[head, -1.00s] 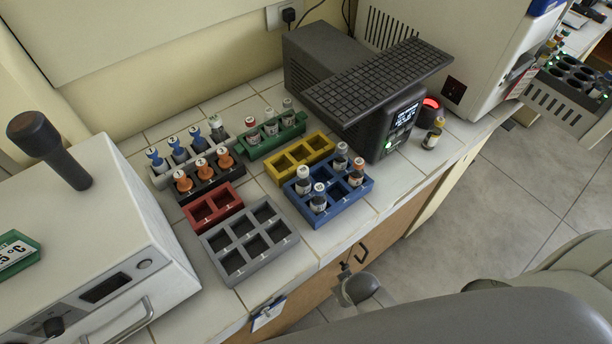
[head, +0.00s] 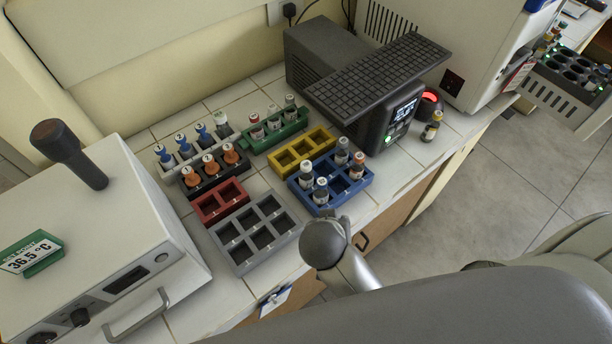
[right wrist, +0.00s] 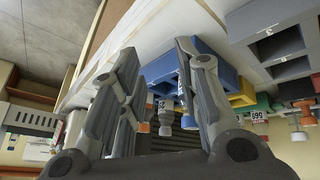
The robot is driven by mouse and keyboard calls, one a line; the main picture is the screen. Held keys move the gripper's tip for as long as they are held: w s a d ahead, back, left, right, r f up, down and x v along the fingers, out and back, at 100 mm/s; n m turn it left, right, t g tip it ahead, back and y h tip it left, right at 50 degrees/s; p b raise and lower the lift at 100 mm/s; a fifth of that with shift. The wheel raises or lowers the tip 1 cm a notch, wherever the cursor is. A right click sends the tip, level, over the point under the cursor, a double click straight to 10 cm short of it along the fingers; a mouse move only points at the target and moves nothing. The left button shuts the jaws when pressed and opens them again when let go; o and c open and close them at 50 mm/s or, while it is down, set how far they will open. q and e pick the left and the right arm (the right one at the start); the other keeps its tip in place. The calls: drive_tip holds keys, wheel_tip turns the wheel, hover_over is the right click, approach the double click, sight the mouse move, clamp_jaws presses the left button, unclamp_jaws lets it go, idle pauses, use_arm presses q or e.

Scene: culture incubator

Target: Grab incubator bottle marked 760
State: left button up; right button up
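No label reading 760 can be made out. Several white-labelled bottles with grey or orange caps stand in the blue rack (head: 325,207), including an orange-capped bottle (head: 357,166). More capped bottles stand in the green rack (head: 290,132). My left gripper is not in view.
Empty yellow (head: 304,152), red (head: 222,203) and grey (head: 250,232) racks stand close by. A dark device with a keyboard (head: 378,75) stands behind the blue rack. A white incubator (head: 110,235) is at left.

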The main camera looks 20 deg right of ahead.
sight(305, 167)
drive_tip(key=w+a+r+m+t+h, duration=0.3)
drive_tip(key=w+a+r+m+t, duration=0.15)
drive_tip(key=w+a+r, duration=0.3)
drive_tip(key=shift+n+t, duration=0.25)
drive_tip(key=shift+n, duration=0.1)
drive_tip(key=p+x, duration=0.1)
drive_tip(key=x, duration=0.1)
drive_tip(key=p+x, duration=0.1)
drive_tip(key=x, duration=0.1)
drive_tip(key=p+x, duration=0.1)
drive_tip(key=x, duration=0.1)
drive_tip(key=shift+w+d+r, duration=0.1)
drive_tip(key=shift+w+r, duration=0.05)
drive_tip(key=shift+w, duration=0.3)
drive_tip(key=p+x, duration=0.2)
drive_tip(key=x, duration=0.1)
drive_tip(key=shift+w+d, duration=0.2)
drive_tip(key=shift+d, duration=0.1)
drive_tip(key=shift+w+d+f, duration=0.15)
drive_tip(key=shift+w+f, duration=0.05)
drive_tip(key=shift+f, duration=0.25)
clamp_jaws()
